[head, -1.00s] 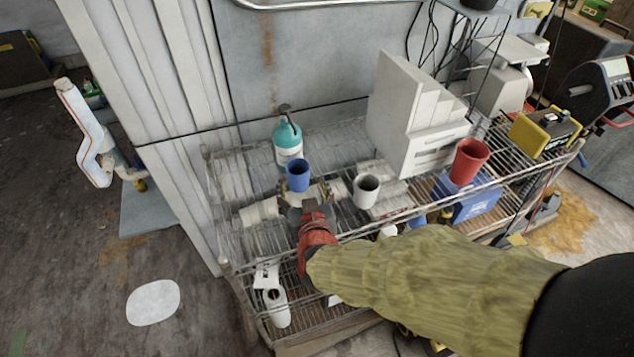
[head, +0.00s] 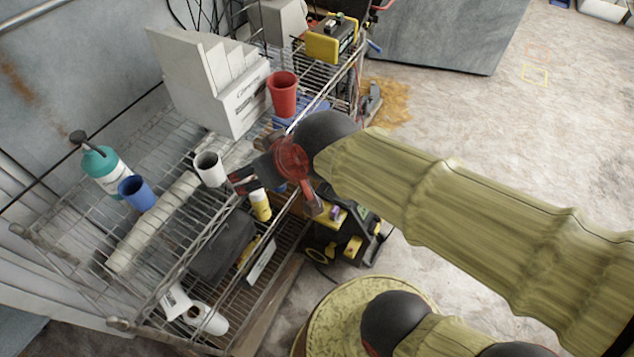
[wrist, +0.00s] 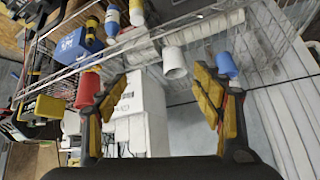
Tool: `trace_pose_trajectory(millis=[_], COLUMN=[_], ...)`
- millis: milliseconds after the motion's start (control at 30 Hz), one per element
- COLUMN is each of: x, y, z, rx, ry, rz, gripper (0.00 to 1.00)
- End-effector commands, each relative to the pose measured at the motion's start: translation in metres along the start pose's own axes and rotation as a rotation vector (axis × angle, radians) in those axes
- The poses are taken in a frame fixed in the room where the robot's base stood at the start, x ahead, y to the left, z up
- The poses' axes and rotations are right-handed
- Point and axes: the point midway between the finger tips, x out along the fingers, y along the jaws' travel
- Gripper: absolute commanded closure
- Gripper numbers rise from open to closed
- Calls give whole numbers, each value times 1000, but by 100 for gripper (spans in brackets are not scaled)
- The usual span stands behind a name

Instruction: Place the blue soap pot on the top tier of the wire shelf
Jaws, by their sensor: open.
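The blue soap pot (head: 136,194) stands upright on the top tier of the wire shelf (head: 75,232), just in front of a teal pump bottle (head: 103,168). The pot also shows in the wrist view (wrist: 227,66), beyond the right finger. My gripper (head: 238,182) is at the front edge of the top tier, to the right of the pot and clear of it. In the wrist view my gripper (wrist: 162,95) has its yellow-padded fingers wide apart with nothing between them. A white cup (head: 209,169) stands on the tier between the pot and my gripper.
Lower tiers hold a paper roll (head: 205,318) and a yellow bottle (head: 260,205). Open floor (head: 480,110) lies right.

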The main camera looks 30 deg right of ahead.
Motion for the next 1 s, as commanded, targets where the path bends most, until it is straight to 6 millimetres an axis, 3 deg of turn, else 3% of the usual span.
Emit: trace_pose_trajectory(millis=[33, 100, 300, 1000], x=[-19, -39, -72, -75], y=[19, 37, 62, 64], z=[13, 35, 72, 75], rx=[26, 53, 105, 109], ry=[-29, -82, -169, -180], rz=[40, 86, 165, 171], gripper=[33, 33, 33, 33])
